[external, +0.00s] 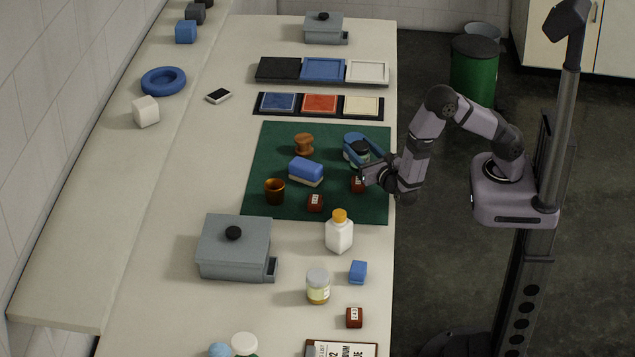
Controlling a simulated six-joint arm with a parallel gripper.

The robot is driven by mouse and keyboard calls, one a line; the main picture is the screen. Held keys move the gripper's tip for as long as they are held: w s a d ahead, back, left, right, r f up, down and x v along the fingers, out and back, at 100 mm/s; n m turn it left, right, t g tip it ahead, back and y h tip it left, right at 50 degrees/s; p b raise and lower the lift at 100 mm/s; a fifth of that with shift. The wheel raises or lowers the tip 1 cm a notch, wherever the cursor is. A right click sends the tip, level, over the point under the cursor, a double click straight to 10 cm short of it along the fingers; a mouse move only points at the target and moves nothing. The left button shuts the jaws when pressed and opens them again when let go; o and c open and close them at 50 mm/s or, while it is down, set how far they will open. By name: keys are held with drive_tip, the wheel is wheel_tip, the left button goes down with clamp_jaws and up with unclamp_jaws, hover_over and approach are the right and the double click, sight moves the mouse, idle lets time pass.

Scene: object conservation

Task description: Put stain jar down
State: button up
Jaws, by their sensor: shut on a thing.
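A small jar with a dark lid (361,150), which I take to be the stain jar, shows at the tips of my gripper (363,169), over the right part of the green mat (262,160). My gripper is shut on it, reaching in from the right. The jar looks upright and overlaps a blue open holder (352,139) behind it. I cannot tell whether the jar touches the holder or the mat. My gripper hides the jar's lower part.
A small red labelled block (357,185) lies just below my gripper. Another red block (315,203), a blue-and-white block (306,172), a brown cup (275,191) and a brown spool-shaped thing (304,144) stand on the mat. A white bottle (339,236) stands off its front edge.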

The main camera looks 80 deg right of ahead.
drive_tip(key=shift+r+b, duration=0.4)
drive_tip(key=shift+r, duration=3.05)
drive_tip(key=w+a+n+t+y+b, duration=0.7)
drive_tip(key=w+a+n+y+b, duration=0.6)
drive_tip(key=w+a+b, duration=1.1)
drive_tip(key=a+y+b, duration=0.1)
drive_tip(key=y+b, duration=0.3)
drive_tip(key=b, duration=0.1)
drive_tip(key=shift+r+t+y+b, duration=0.2)
drive_tip(key=shift+t+y+b, duration=0.2)
drive_tip(key=shift+r+y+b, duration=0.2)
drive_tip(key=shift+y+b, duration=0.1)
drive_tip(key=shift+b, duration=0.35)
